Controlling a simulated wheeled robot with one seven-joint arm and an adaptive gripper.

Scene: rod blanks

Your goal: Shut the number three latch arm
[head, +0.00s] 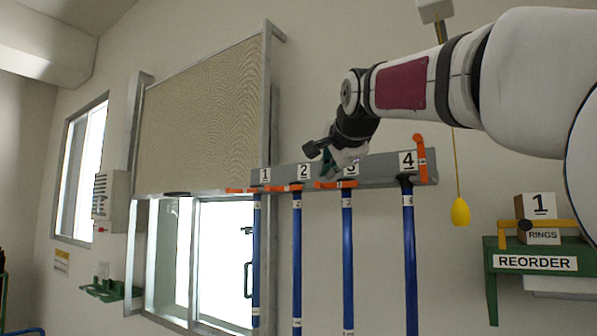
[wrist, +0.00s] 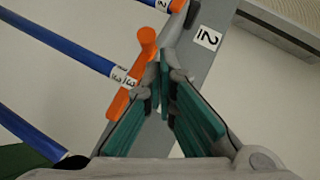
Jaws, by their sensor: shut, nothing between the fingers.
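The number three latch arm (head: 335,184) is orange and lies level across the blue number three rod (head: 347,230), just below the partly hidden 3 plate (head: 351,169). In the wrist view the same latch arm (wrist: 140,62) runs along the rail beside the rod's labelled end (wrist: 124,77). My gripper (head: 328,160) is in front of the rail between plates 2 and 3. In the wrist view my gripper (wrist: 166,82) has its teal fingers together, empty, close beside the latch arm. I cannot tell whether they touch it.
The grey rail (head: 388,168) also holds rods 1, 2 and 4. Latch arms one (head: 240,190) and two (head: 285,189) lie level; latch arm four (head: 421,158) stands upright. A yellow pull (head: 460,211) hangs at right, near the green reorder shelf (head: 505,243).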

